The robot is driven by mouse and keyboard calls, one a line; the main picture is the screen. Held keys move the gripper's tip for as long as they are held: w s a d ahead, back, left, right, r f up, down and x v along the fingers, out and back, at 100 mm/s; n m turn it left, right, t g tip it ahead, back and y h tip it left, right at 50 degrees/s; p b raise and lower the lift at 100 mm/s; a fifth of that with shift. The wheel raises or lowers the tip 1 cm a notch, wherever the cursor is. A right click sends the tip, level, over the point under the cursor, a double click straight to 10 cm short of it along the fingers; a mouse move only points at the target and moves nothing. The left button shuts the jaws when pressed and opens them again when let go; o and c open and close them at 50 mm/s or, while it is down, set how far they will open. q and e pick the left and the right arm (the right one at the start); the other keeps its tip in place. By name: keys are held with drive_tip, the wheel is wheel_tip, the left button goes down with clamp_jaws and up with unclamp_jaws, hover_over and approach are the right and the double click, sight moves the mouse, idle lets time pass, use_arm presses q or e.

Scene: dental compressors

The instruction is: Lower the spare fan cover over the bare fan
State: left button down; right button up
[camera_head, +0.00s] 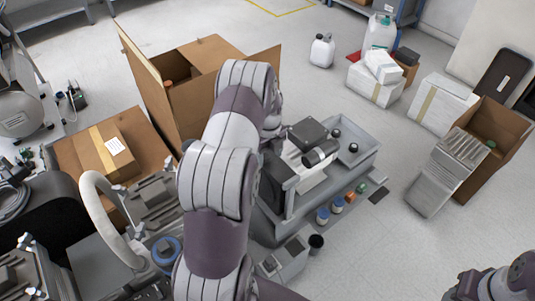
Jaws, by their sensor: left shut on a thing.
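My left arm rises through the middle of the view and bends over, with its wrist coming down at the grey work cart (368,160). My left gripper (303,146) is partly hidden by the arm, over the cart. It is shut on a dark, rounded piece (321,153), which looks like the spare fan cover. I cannot make out the fingertips. The bare fan cannot be told apart from the dark parts behind my arm. Of my right arm, only a part shows at the lower right corner; its gripper is out of view.
Finned compressor units (150,195) with a thick pale hose stand at the lower left. An open cardboard box (185,85) is behind my arm. White boxes (375,85) and another open carton (500,150) stand right. Floor between is clear.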

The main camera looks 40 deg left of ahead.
use_arm(q)
drive_tip(key=shift+f+p, duration=0.3)
idle(0.9)
drive_tip(key=shift+c, duration=0.5)
unclamp_jaws()
drive_tip(key=shift+o, duration=0.5)
wheel_tip(320, 180, up, 7)
drive_tip(key=p, duration=0.6)
drive_tip(key=shift+r, duration=0.1)
